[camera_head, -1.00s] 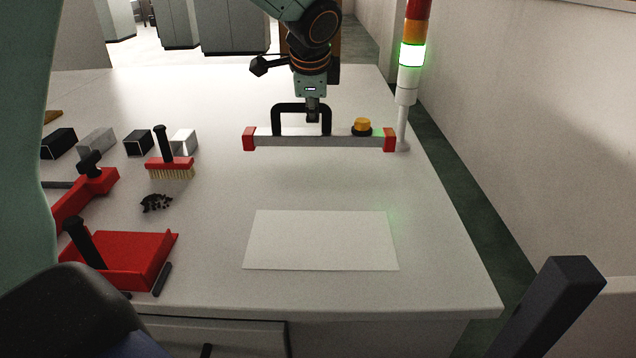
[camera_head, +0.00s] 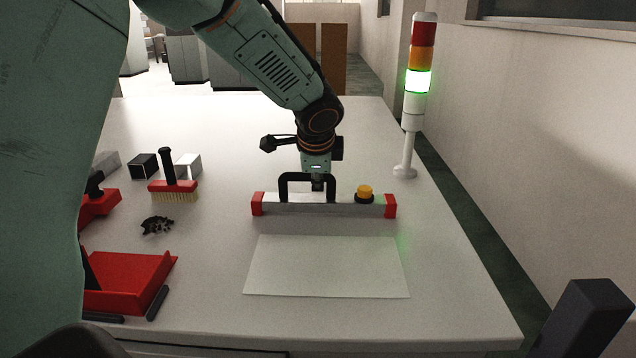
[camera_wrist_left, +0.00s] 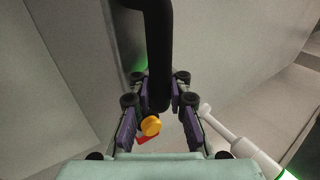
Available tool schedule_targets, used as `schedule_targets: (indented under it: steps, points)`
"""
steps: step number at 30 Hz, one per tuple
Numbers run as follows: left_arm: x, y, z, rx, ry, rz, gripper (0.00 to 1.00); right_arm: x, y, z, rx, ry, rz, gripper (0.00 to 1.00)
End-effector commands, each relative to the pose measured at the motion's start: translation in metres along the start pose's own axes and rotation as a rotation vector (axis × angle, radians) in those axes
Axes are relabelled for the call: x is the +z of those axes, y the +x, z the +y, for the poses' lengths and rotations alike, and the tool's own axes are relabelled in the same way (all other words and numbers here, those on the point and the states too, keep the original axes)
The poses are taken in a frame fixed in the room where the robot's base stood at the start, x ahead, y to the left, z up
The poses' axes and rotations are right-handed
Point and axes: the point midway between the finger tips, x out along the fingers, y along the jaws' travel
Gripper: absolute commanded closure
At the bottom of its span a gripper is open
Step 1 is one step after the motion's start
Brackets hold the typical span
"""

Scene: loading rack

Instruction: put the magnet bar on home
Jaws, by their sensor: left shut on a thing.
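The magnet bar (camera_head: 345,211) is a long grey bar with red end caps, a black arched handle (camera_head: 282,185) and a yellow knob (camera_head: 365,191). It lies level, left to right, just beyond a blank white sheet (camera_head: 325,268) on the table. My left gripper (camera_head: 317,184) is shut on the top of the handle from above. I cannot tell whether the bar touches the table or hangs just above it. In the left wrist view the black handle (camera_wrist_left: 158,45) runs between my left gripper's fingers (camera_wrist_left: 158,98), with the yellow knob (camera_wrist_left: 151,126) below. No place marked home is readable.
A signal tower (camera_head: 414,115), lit green, stands behind the bar's right end. On the left are a red brush (camera_head: 173,188), dark crumbs (camera_head: 157,225), a red dustpan (camera_head: 130,280) and small blocks (camera_head: 143,166). The table right of the sheet is clear.

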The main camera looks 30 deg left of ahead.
Motion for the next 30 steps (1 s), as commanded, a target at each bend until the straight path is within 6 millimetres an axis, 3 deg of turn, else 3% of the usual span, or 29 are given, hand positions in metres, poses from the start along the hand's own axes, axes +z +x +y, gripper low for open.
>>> schedule_targets:
  steps: [11, 12, 21, 30]
  points:
    - [-0.0004, 0.005, 0.0028, -0.001, -0.001, 0.001, 1.0, -0.0002, 0.005, 0.0001, 0.0, 0.001, 0.0, 0.6]
    - [0.0, 0.0052, 0.0038, 0.002, 0.0, 0.0, 0.85, -0.0001, 0.0044, 0.0001, 0.0, 0.001, 0.0, 0.6]
    - [-0.0001, 0.0046, 0.0034, 0.002, 0.0, 0.0, 0.59, -0.0002, 0.0039, 0.0001, 0.0, 0.001, 0.0, 0.6]
    - [-0.0001, 0.0041, 0.003, 0.002, 0.0, 0.0, 0.59, -0.0001, 0.0034, 0.0001, 0.0, 0.001, 0.0, 0.6]
